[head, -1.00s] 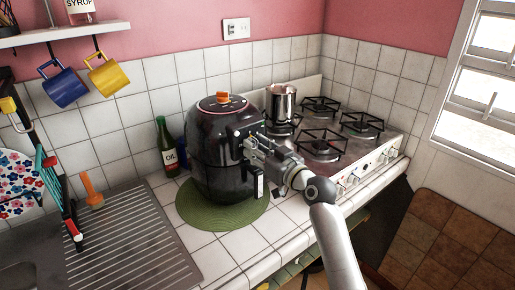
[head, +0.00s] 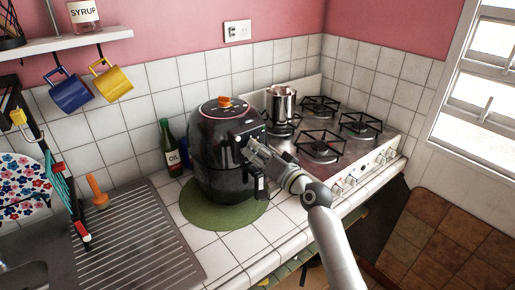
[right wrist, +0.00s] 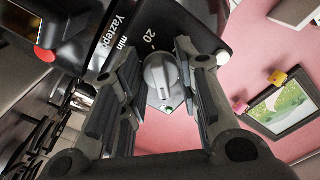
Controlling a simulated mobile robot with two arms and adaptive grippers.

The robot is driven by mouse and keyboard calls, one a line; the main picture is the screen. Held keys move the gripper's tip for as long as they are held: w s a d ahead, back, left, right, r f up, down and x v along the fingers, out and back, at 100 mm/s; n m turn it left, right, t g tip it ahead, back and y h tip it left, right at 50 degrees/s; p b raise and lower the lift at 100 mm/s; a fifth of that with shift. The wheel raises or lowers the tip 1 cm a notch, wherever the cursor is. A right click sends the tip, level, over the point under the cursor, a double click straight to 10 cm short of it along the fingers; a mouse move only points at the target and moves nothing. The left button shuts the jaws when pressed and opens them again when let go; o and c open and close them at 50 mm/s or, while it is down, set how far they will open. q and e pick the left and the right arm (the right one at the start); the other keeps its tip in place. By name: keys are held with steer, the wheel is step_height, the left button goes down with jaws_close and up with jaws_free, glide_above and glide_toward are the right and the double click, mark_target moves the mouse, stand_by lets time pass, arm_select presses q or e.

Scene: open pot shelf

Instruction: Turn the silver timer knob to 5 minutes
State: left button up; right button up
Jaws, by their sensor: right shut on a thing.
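The black air fryer (head: 215,165) stands upright on a round green mat (head: 222,217) on the tiled counter. My right gripper (head: 251,150) is at the upper part of its front panel and covers the timer knob in the head view. In the right wrist view the silver timer knob (right wrist: 160,75) sits between the two dark fingers of my right gripper (right wrist: 157,68), which is shut on it. The panel shows "20" and "min" beside the knob; the rest of the scale is hidden, and I cannot read the setting. My left gripper is not in view.
A gas stove (head: 322,145) with a metal pot (head: 281,103) is to the right of the fryer. An oil bottle (head: 170,150) stands at its left. A ribbed drainboard (head: 140,240) and sink are at the left. The front counter tiles are clear.

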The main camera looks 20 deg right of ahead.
steer(key=shift+m+p, duration=0.4)
steer(key=shift+m, duration=0.6)
steer(key=o, duration=1)
steer(key=v, duration=1.2)
